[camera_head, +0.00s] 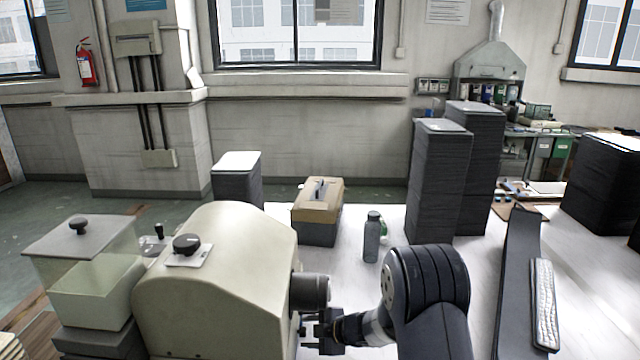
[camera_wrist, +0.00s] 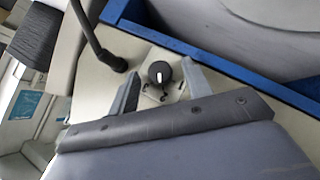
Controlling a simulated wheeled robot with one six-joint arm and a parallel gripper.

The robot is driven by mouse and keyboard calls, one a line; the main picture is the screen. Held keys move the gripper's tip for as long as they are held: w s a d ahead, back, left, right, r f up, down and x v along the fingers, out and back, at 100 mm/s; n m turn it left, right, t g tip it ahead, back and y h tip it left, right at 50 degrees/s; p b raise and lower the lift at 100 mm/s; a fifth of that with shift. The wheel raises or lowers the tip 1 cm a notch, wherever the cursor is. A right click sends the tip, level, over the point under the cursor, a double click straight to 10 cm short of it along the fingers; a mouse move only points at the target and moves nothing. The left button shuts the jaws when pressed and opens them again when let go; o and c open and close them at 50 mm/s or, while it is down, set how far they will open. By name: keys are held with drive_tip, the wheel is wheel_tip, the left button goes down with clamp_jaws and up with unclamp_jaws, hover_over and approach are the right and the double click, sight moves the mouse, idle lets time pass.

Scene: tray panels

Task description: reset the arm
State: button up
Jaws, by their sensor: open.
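My arm rises at the lower middle right of the head view, bent at a dark ribbed joint. My gripper (camera_head: 322,330) points left, low beside the right side of a beige machine (camera_head: 215,270). In the wrist view, the two pale fingers of my gripper (camera_wrist: 162,70) stand apart, with no object held between them. A black knob with a white mark (camera_wrist: 159,73) on a small marked plate shows in the gap between them. I cannot tell how far the fingers are from it.
A black knob (camera_head: 187,243) sits on the machine's top. A clear-sided bin (camera_head: 85,265) is left of it. A tan toolbox (camera_head: 318,205), a grey bottle (camera_head: 372,240) and dark stacks (camera_head: 440,180) stand behind on the white table (camera_head: 400,220). A dark strap-like piece (camera_head: 518,285) lies right.

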drive_tip(key=shift+r, duration=0.1)
idle(0.3)
drive_tip(key=v, duration=1.1)
drive_tip(key=b+x, duration=0.4)
drive_tip(key=x, duration=0.7)
drive_tip(key=shift+f+t, duration=0.4)
drive_tip(key=n+t+b, duration=0.1)
drive_tip(key=b, duration=0.5)
drive_tip(key=n+t+b, duration=0.1)
drive_tip(key=b, duration=0.5)
drive_tip(key=n+t+y+b, duration=0.1)
drive_tip(key=b, duration=0.6)
drive_tip(key=shift+s+f+t, duration=0.3)
drive_tip(key=shift+t, duration=0.1)
drive_tip(key=n+t+y+b, duration=0.1)
drive_tip(key=b, duration=0.5)
drive_tip(key=n+t+b, duration=0.1)
drive_tip(key=b, duration=0.6)
drive_tip(key=shift+f+n+y+b, duration=0.3)
drive_tip(key=shift+y, duration=0.1)
drive_tip(key=b, duration=0.2)
drive_tip(key=shift+n+t+b, duration=0.4)
